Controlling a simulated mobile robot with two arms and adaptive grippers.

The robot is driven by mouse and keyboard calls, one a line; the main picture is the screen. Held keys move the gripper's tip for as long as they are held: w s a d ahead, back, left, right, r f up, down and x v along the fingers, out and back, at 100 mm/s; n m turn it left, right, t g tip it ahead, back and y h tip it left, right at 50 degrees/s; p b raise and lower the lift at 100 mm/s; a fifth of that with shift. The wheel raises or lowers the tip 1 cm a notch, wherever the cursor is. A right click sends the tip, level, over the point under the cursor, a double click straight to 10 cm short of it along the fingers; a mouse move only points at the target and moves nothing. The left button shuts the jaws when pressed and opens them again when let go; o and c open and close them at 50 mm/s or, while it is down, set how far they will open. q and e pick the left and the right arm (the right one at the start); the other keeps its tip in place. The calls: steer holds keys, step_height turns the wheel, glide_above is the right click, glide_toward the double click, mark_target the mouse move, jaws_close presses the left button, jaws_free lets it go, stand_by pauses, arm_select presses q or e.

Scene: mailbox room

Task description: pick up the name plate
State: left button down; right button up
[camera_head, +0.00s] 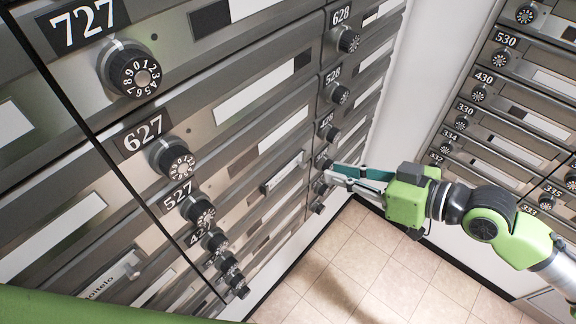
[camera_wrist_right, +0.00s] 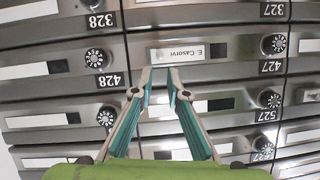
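A white name plate (camera_wrist_right: 177,54) reading "E. Casorvi" is on the mailbox row by number 427 in the right wrist view, where it appears upside down. In the head view a light plate (camera_head: 282,173) sits on a mailbox front, left of my right gripper (camera_head: 332,175). In the right wrist view my right gripper (camera_wrist_right: 160,76) is open, with a narrow gap between its fingertips. The tips appear just below the plate, and nothing is between them. Whether they touch the mailbox front cannot be told. My left gripper is not in view.
Mailbox fronts with black numbered dials (camera_head: 132,70) cover the wall at left, and the dials stick out. Another mailbox bank (camera_head: 520,110) stands at right. A second labelled plate (camera_head: 108,278) shows at lower left. The tiled floor (camera_head: 370,270) is clear.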

mark_target(305, 165)
steer(key=p+x, duration=0.2)
steer(key=x, duration=0.5)
steer(key=shift+w+a+f, duration=0.15)
steer(key=shift+f, duration=0.05)
steer(key=shift+w+a+f, duration=0.1)
steer(key=shift+a+f, duration=0.1)
steer(key=shift+c, duration=0.3)
steer(key=shift+d, duration=0.1)
jaws_close()
steer(key=shift+r, duration=0.15)
